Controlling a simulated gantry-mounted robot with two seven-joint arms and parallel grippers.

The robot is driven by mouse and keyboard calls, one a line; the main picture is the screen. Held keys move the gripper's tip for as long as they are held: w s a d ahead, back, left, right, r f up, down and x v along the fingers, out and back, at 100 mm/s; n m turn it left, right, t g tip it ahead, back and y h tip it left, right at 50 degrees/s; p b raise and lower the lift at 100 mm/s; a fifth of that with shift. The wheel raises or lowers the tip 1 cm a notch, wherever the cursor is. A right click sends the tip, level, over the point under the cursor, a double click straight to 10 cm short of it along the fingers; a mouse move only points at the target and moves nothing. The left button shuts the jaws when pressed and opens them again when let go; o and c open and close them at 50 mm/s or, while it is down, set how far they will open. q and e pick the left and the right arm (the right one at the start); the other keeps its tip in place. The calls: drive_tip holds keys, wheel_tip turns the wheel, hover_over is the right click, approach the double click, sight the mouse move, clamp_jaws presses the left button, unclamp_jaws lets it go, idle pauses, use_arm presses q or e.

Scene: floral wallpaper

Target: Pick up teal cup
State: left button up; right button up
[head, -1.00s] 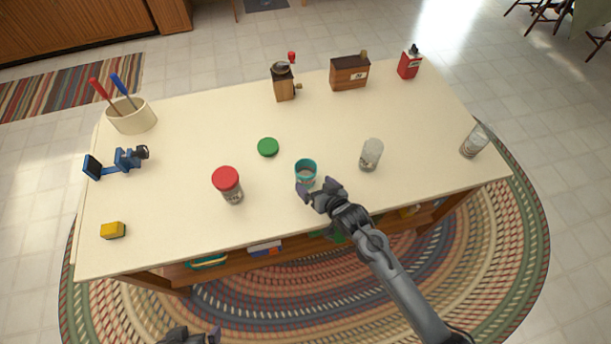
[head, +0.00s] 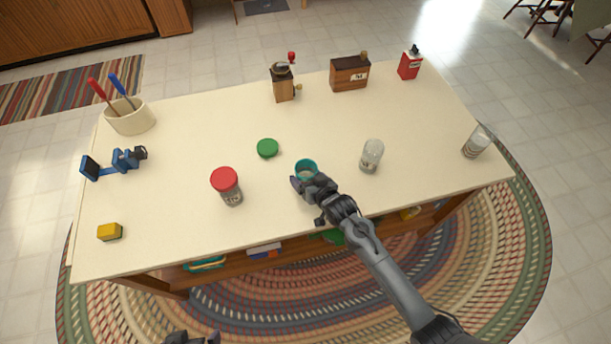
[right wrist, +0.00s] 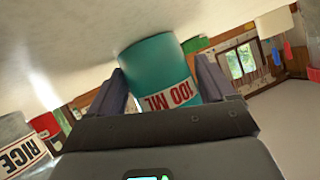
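The teal cup (head: 306,167) stands upright on the table, near its front edge and right of the middle. My right gripper (head: 304,186) is at the cup's near side and covers its lower part in the head view. In the right wrist view the cup (right wrist: 158,62), marked "100 ML", appears inverted between the two spread fingers of the right gripper (right wrist: 160,85). Whether either finger touches it is unclear. My left gripper (head: 198,339) shows only in part at the bottom edge, away from the table.
A red-lidded jar (head: 227,187) stands left of the cup and a glass jar (head: 372,156) right of it. A green lid (head: 267,148) lies behind. The grinder (head: 283,83) and wooden box (head: 349,73) are at the back. The table's middle is mostly clear.

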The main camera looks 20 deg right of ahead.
drive_tip(key=c, duration=0.7)
drive_tip(key=shift+r, duration=0.15)
